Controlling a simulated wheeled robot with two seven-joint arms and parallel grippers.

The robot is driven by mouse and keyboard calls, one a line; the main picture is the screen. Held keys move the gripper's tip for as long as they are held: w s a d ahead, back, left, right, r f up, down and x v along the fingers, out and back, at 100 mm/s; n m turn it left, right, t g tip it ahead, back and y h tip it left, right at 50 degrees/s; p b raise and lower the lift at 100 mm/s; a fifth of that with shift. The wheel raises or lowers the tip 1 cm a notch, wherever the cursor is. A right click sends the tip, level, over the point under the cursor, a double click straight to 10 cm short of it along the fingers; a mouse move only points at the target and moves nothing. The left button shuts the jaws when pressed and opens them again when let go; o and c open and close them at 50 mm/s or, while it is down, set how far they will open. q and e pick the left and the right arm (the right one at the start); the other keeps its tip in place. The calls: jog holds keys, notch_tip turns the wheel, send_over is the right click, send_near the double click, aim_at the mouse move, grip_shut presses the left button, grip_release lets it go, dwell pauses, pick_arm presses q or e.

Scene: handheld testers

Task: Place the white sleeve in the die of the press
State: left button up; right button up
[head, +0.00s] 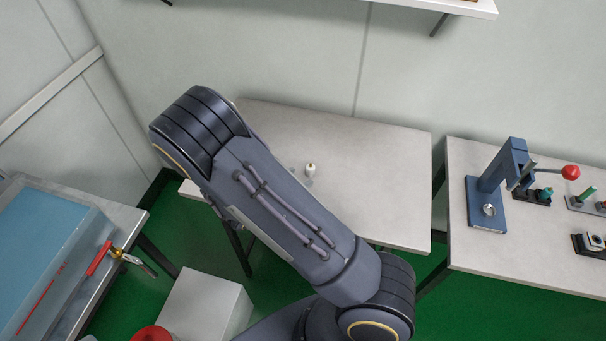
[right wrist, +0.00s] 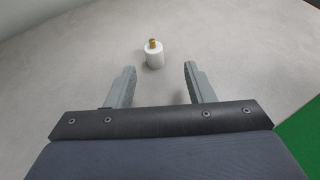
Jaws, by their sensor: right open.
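The white sleeve (head: 311,169), a small white cylinder, stands upright on the middle table. In the right wrist view the sleeve (right wrist: 154,60) has a brass-coloured piece at its top. My right gripper (right wrist: 160,66) is open and empty, low over the table. The sleeve stands just beyond its fingertips, between their lines and nearer the left finger, apart from both. In the head view my arm covers this gripper. The blue press (head: 502,178) stands on the right table, with a small round metal die (head: 489,210) on its base. My left gripper is not in view.
The middle table (head: 390,160) is otherwise bare where visible. The right table holds a red-knobbed lever (head: 570,172) and several small fixtures (head: 592,243). A gap separates these tables. A blue box (head: 50,255) and a red-handled tool (head: 98,258) are at left.

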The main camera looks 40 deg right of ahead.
aim_at(308, 169)
jog(key=shift+w+a+f+n, duration=0.1)
jog(key=shift+w+n, duration=0.2)
jog(key=shift+n, duration=0.1)
jog(key=shift+w+d+f+t, duration=0.1)
jog(key=shift+d+f+t, duration=0.05)
jog(key=shift+d+t, duration=0.15)
jog(key=p+x, duration=0.1)
jog(key=x, duration=0.6)
jog(key=shift+d, duration=0.1)
grip_shut()
jog(key=shift+r, duration=0.35)
